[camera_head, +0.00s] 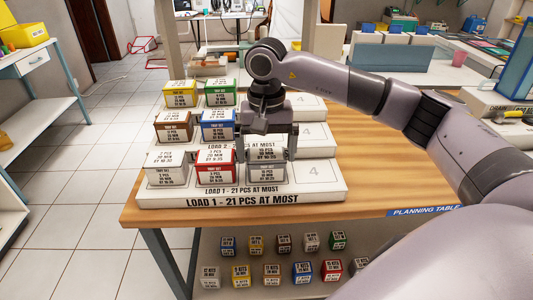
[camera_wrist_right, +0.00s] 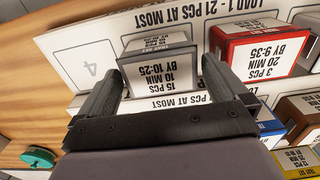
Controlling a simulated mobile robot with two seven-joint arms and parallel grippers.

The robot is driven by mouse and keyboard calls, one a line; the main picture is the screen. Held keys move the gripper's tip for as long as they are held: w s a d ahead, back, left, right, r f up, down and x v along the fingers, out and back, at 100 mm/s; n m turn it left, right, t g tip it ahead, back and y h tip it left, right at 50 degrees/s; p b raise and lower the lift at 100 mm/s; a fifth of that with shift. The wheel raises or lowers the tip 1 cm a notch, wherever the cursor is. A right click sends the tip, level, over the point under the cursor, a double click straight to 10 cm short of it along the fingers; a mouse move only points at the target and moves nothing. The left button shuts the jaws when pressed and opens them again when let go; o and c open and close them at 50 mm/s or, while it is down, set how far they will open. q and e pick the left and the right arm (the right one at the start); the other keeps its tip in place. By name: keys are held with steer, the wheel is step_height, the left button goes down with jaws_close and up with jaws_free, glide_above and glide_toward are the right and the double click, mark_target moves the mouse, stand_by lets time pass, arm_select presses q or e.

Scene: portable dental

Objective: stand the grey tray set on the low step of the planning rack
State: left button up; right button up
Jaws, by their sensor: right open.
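The grey tray set (camera_head: 267,174) stands upright on the low front step (camera_head: 321,186) of the planning rack, to the right of the red tray set (camera_head: 215,171). In the right wrist view the grey tray set (camera_wrist_right: 160,68) shows its label and lies between the fingertips. My right gripper (camera_head: 268,153) is open above and around it, with a finger on each side. In the right wrist view the right gripper (camera_wrist_right: 163,80) shows gaps beside the box. Whether the box touches the step everywhere is hard to see. My left gripper is not in view.
A white tray set (camera_head: 166,168) stands left of the red one. Brown (camera_head: 174,126) and blue (camera_head: 217,125) sets stand on the middle step, yellow (camera_head: 180,94) and green (camera_head: 221,92) behind. The places marked 4 are empty. Several small boxes sit on the shelf below the table (camera_head: 365,180).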

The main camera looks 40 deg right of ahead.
mark_target(266, 154)
step_height(266, 154, up, 11)
steer(key=shift+p, duration=0.3)
steer(key=shift+f, duration=0.1)
stand_by(0.4)
